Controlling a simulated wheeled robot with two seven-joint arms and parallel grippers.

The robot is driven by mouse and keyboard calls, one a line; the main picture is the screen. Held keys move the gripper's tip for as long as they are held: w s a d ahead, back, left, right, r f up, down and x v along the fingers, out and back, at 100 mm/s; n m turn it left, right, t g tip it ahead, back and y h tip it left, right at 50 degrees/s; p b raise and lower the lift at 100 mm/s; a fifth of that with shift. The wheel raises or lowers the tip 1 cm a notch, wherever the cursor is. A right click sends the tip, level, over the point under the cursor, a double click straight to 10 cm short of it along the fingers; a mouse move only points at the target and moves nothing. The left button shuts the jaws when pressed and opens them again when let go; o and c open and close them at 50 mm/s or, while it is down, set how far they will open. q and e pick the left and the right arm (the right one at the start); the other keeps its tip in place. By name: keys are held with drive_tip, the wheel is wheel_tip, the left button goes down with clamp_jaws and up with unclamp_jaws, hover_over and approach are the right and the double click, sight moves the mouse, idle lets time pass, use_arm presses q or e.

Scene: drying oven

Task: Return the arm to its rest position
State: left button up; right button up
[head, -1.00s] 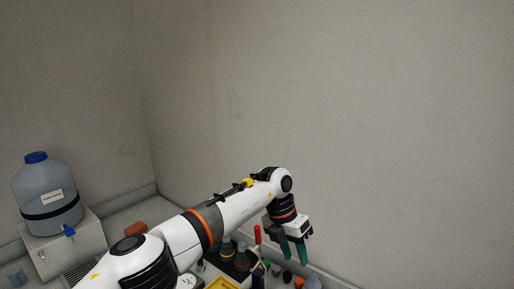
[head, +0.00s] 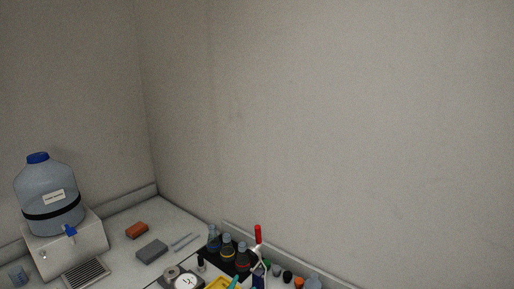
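Neither of my arms shows in the head view. A small teal sliver (head: 235,283) shows at the bottom edge over the yellow tray (head: 216,285). Its colour matches my gripper's fingers, and it may be a fingertip of my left gripper. Too little shows to tell whether that gripper is open or shut. My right gripper is out of view.
A large blue-capped water bottle (head: 50,200) stands on a white box (head: 70,245) at left. An orange block (head: 137,230) and a grey block (head: 152,249) lie on the bench. Several capped bottles (head: 227,246) and a red-handled tool (head: 258,235) stand near the back wall.

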use_arm(q)
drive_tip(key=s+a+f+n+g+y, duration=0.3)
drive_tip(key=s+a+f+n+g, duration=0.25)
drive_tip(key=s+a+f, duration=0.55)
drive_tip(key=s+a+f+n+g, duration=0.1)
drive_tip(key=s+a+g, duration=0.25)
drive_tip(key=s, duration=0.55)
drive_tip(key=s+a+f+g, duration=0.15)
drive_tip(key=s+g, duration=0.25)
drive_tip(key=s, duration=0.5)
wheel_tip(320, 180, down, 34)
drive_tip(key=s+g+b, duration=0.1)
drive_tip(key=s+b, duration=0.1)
drive_tip(key=b, duration=0.6)
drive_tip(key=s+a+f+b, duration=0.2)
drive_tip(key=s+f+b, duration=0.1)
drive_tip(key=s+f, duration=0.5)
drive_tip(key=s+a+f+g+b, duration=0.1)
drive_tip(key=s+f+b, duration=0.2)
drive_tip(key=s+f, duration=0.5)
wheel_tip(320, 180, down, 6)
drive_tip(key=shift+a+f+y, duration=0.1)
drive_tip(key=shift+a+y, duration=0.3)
